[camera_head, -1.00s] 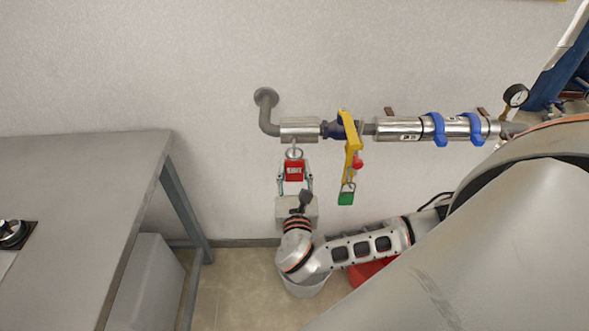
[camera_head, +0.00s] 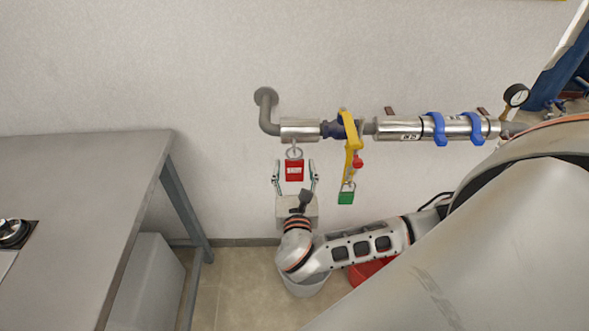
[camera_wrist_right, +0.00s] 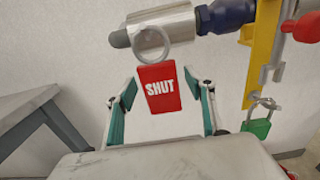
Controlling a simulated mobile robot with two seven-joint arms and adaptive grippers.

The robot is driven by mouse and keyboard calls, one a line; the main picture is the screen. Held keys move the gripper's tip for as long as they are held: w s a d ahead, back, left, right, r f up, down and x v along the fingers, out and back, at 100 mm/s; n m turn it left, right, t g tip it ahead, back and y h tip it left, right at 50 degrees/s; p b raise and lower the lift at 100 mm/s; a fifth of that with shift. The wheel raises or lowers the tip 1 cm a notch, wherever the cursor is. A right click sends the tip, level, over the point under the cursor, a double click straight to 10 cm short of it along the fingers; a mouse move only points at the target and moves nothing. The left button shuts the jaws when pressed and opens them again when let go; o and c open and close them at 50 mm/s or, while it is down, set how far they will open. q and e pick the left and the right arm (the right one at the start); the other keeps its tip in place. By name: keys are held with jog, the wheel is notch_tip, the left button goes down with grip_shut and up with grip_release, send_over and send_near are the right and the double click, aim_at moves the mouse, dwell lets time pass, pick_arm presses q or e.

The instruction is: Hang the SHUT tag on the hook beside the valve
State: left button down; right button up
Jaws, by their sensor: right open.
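The red SHUT tag (camera_head: 294,173) hangs upright by its metal ring (camera_head: 294,153) just below the silver pipe section (camera_head: 300,130), left of the valve. In the right wrist view the tag (camera_wrist_right: 160,90) faces me and its ring overlaps the pipe end. The hook itself is hardly visible, so I cannot make out how the ring sits on it. My right gripper (camera_head: 295,164) is open, with one finger on each side of the tag and visible gaps to both. My left gripper is not in view.
A green padlock (camera_head: 346,198) hangs from the yellow lever, close to the right of my right gripper. A red knob (camera_head: 358,162) is beside the lever. A grey table (camera_head: 80,190) stands at the left. Bare wall is left of the pipe.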

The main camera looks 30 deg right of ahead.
jog(key=v, duration=1.2)
jog(key=shift+f, duration=0.1)
jog(key=s+a+f+m+g+y, duration=0.3)
jog(key=a+f+m+y, duration=0.2)
jog(key=f+m, duration=0.4)
jog(key=s+a+f+m+g+y, duration=0.2)
jog(key=a+f+m+g+y, duration=0.3)
jog(key=f, duration=0.7)
jog(key=d+m+t, duration=0.1)
jog(key=m, duration=0.3)
jog(key=s+d+r+m+t+y, duration=0.1)
jog(key=m, duration=0.2)
jog(key=s+d+m+t+y, duration=0.1)
jog(key=m, duration=0.3)
jog(key=shift+d+r+m, duration=0.25)
jog(key=shift+r+m, duration=0.05)
jog(key=shift+r, duration=0.1)
